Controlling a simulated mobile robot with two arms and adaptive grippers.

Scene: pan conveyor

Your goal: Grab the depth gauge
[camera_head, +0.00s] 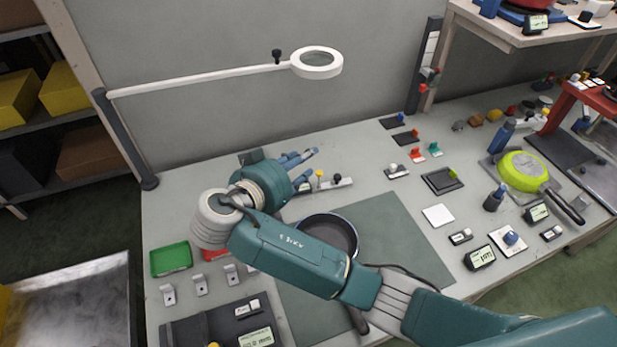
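My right gripper (314,162) reaches in over the back left of the bench, its blue fingers pointing right. The fingers look apart, with nothing visible between them. Just right of the lower finger lies a small metal gauge with a flat bar, a yellow knob and a dark knob, which looks like the depth gauge (338,183). Its left end is close to the fingertip; I cannot tell whether they touch. My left gripper is not in view.
A dark pan (335,232) sits on the green mat (405,240) under my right forearm. A magnifier ring (316,62) hangs over the back. A green tray (171,259) is at left. A lime pan (524,171) and several small instruments crowd the right.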

